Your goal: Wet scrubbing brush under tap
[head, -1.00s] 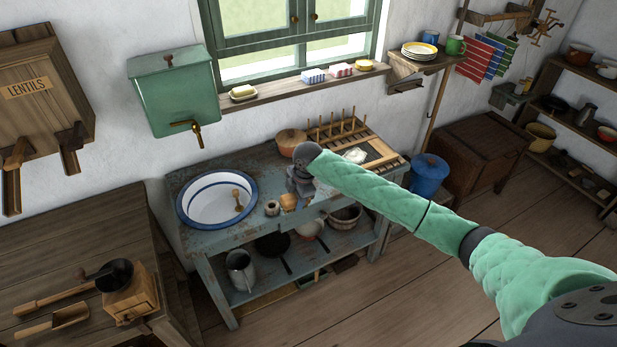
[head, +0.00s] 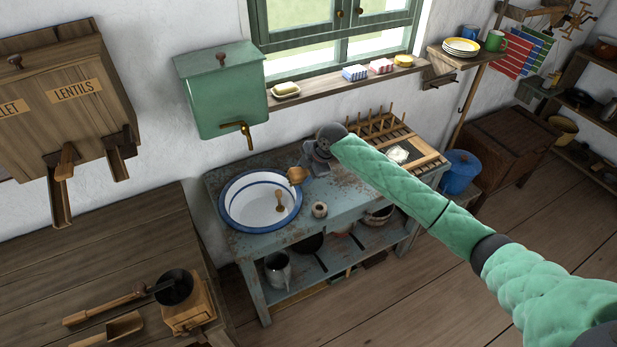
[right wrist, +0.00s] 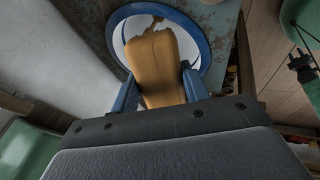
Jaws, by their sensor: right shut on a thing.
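My right gripper (head: 304,171) is shut on a wooden scrubbing brush (head: 296,176) and holds it near the right rim of the basin. In the right wrist view the brush (right wrist: 155,62) sits between the two blue fingers, with the basin (right wrist: 205,42) beyond it. The white enamel basin with a blue rim (head: 243,207) stands on the worn blue washstand. The brass tap (head: 246,132) sticks out of the green water tank (head: 222,92) on the wall, up and left of the brush. My left gripper is not in view.
A small wooden-handled brush (head: 279,201) lies in the basin. A small pot (head: 319,210) stands on the washstand (head: 290,234) right of it. A drying rack (head: 380,128) is behind my right arm. The window sill (head: 330,88) holds soap and boxes.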

